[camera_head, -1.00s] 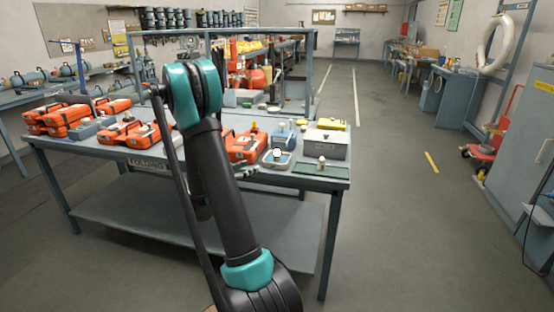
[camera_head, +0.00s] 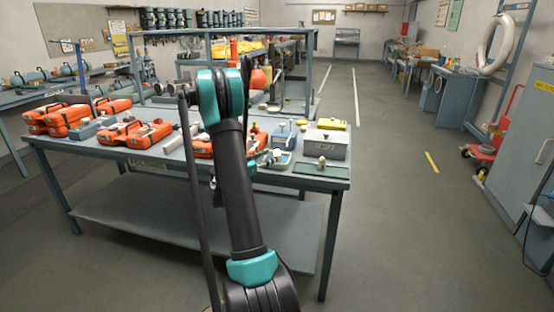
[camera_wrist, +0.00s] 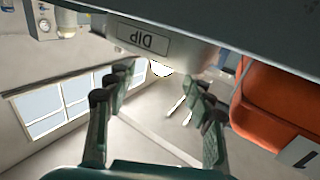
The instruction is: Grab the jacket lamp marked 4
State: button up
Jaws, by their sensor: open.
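A small white round lamp (camera_head: 278,153) shows at a shallow blue tray (camera_head: 283,166) near the front edge of the table. A second pale, small lamp-like piece (camera_head: 321,162) stands on a green mat (camera_head: 318,170) to its right. No mark 4 can be read on either. My gripper (camera_head: 265,156) is just left of the white lamp, mostly hidden behind my arm. In the wrist view my gripper (camera_wrist: 160,92) is open, its two dark green fingers apart. A bright white rounded thing (camera_wrist: 162,67) shows beyond the gap between them, partly covered; I cannot tell whether it is the lamp.
Orange cases (camera_head: 128,134) fill the table's left and middle. A grey box (camera_head: 319,144) and a blue container (camera_head: 284,136) stand behind the lamps. The wrist view shows an upside-down DIP label (camera_wrist: 143,38) and an orange case (camera_wrist: 270,105) close at right.

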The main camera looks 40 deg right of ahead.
aim_at(277, 150)
jog(key=shift+w+d+r, duration=0.1)
jog(key=shift+w+d, duration=0.1)
jog(key=shift+d, duration=0.65)
jog(key=shift+w+d+r, duration=0.1)
jog(key=shift+w+d, duration=0.15)
jog(key=shift+d, duration=0.65)
jog(key=shift+w+d+r, duration=0.1)
jog(key=shift+w+d, duration=0.1)
jog(key=shift+d, duration=0.65)
grip_shut()
